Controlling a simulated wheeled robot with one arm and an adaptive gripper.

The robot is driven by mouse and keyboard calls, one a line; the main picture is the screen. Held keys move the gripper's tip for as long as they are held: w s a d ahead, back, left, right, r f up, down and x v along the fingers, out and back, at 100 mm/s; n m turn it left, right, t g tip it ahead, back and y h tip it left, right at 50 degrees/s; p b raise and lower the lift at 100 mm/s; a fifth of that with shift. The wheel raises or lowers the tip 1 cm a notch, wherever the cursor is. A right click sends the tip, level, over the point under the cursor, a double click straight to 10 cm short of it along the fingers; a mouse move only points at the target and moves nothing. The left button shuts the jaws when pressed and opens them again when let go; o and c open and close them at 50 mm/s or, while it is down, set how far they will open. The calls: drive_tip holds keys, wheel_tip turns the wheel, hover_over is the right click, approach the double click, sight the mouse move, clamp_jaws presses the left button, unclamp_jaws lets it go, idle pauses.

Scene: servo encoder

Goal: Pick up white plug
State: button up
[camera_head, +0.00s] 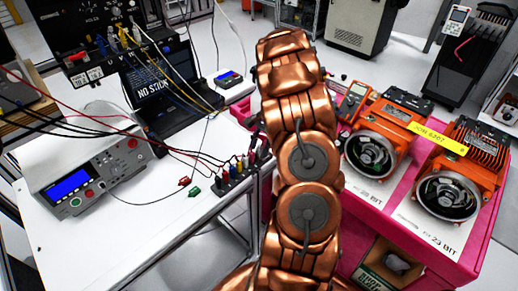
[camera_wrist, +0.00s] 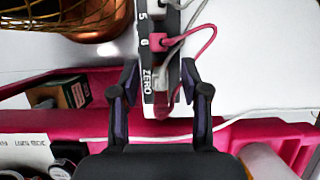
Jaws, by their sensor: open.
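In the wrist view a dark strip (camera_wrist: 147,88) marked 5, 6 and ZERO runs down from the top edge. A pale, whitish plug (camera_wrist: 160,5) shows on it beside the 5, partly cut off by the top edge. A pink plug (camera_wrist: 157,42) sits beside the 6. My gripper (camera_wrist: 160,70) is open, with one finger on each side of the strip's ZERO end. Nothing is visibly held between the fingers. In the head view my copper arm hides the gripper, and I cannot make out the white plug there.
A pink cable (camera_wrist: 213,35) loops to the right of the strip, near the right finger. In the head view, orange motors (camera_head: 378,140) stand on a pink cart (camera_head: 482,245) at right. A white table (camera_head: 120,235) with instruments and loose leads is at left.

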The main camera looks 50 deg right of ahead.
clamp_jaws()
idle(0.4)
